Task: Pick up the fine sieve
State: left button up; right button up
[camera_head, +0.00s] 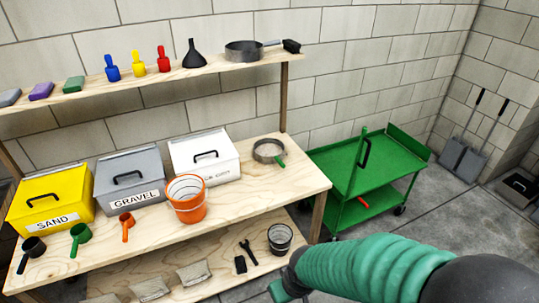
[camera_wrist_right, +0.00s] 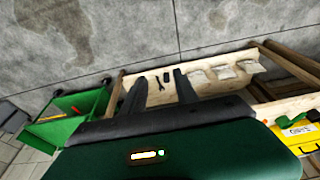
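A round, shallow sieve-like pan with a green handle (camera_head: 269,151) lies on the right end of the workbench top. I cannot tell mesh fineness on either. My right arm comes in from the lower right in the head view, low and to the right of the bench, apart from both pans. In the right wrist view my right gripper (camera_wrist_right: 158,76) has its two dark fingers spread apart, with nothing held between them. My left gripper is not in view.
On the bench are sand (camera_head: 52,199), gravel (camera_head: 128,176) and white (camera_head: 204,157) bins, an orange bucket (camera_head: 187,208) and scoops. A green cart (camera_head: 365,165) stands right of the bench. The lower shelf holds a wire-like bucket (camera_head: 280,239), dark tools and bags.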

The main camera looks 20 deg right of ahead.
aim_at(267, 150)
jog(key=i+l+u, duration=0.2)
jog(key=i+l, duration=0.3)
jog(key=i+l+u, duration=0.2)
jog(key=i+l, duration=0.3)
jog(key=i+l+u, duration=0.2)
jog(key=i+l, duration=0.25)
jog(key=l, duration=0.25)
